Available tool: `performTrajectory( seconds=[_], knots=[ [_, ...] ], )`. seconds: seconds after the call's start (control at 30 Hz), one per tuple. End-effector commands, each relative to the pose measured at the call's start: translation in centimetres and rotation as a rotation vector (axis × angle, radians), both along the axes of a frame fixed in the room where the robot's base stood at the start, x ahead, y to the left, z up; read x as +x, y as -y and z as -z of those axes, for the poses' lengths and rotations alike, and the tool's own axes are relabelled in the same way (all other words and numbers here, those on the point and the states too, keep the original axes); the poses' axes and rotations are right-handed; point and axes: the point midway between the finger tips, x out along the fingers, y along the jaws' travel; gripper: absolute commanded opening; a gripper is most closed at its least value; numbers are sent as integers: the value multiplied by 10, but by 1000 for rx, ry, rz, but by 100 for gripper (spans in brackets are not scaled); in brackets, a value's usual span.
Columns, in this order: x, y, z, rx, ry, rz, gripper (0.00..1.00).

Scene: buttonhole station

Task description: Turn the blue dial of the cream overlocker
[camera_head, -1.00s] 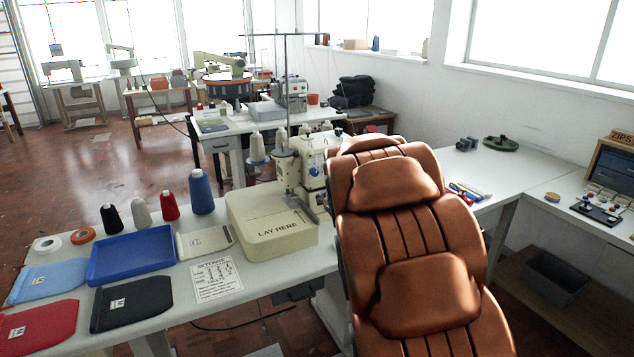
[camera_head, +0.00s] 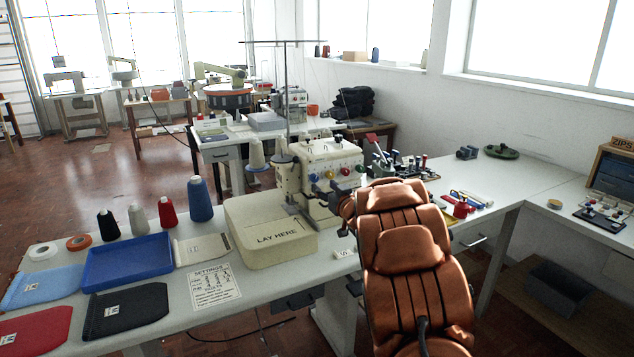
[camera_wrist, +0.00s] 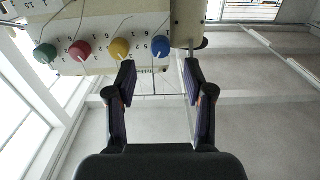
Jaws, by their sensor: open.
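The cream overlocker (camera_head: 318,157) stands on the near white table in the head view. Its front carries a row of dials: the blue dial (camera_head: 313,177) at the left, then yellow, red and green. In the wrist view the row shows reversed, with the blue dial (camera_wrist: 160,46) at the right end, its pale pointer mark visible. My gripper (camera_wrist: 158,65) is open and empty. Its two fingers lie either side of the blue dial in the wrist picture, with the dial beyond the tips and no contact visible.
The yellow dial (camera_wrist: 119,48) is close to the left fingertip in the wrist view. The cream LAY HERE block (camera_head: 272,228) lies left of the machine, with a blue tray (camera_head: 128,262) and thread cones further left. A thread stand rises behind.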

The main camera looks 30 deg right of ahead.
Motion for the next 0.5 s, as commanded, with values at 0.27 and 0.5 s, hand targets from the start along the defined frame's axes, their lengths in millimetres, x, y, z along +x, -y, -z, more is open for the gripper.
performTrajectory(
  seconds=[0.27, 0.5],
  knots=[
    [35, 2, 0, 0, -1, -2, 53],
    [55, 4, 0, 0, 0, -1, 53]
  ],
)
